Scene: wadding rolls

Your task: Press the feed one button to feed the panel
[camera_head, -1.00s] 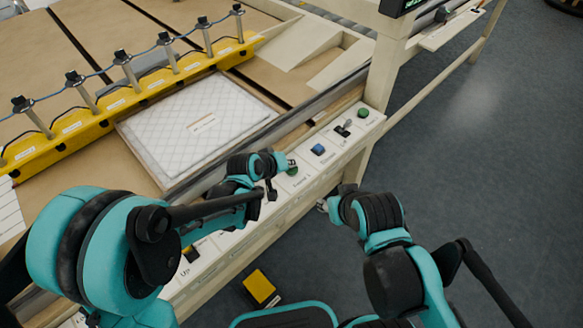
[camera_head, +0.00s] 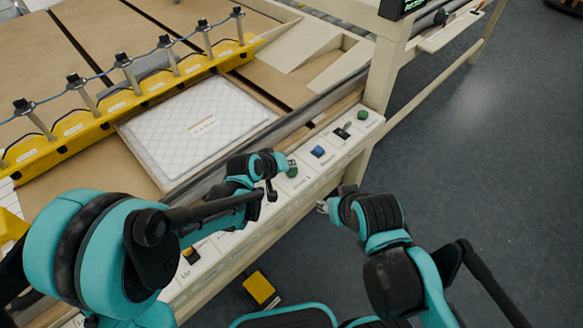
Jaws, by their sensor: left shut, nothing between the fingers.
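A white quilted panel (camera_head: 170,138) with a small label lies flat in a wooden frame on the table. The control strip (camera_head: 334,163) along the table's front edge carries several buttons. A green button (camera_head: 292,172) sits mid-strip, its label too small to read. My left gripper (camera_head: 288,162) is shut and empty, its tip right beside this green button; I cannot tell whether they touch. A blue button (camera_head: 318,151) and another green button (camera_head: 362,115) are farther right. My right gripper (camera_head: 322,206) hangs in front of the strip, mostly hidden by its wrist, its jaws unclear.
A yellow bar (camera_head: 125,100) with several upright posts and a blue cable runs behind the panel. A black switch (camera_head: 342,132) stands between the blue and far green buttons. A yellow box (camera_head: 259,288) is low in front of the table. Grey floor (camera_head: 470,150) at right is clear.

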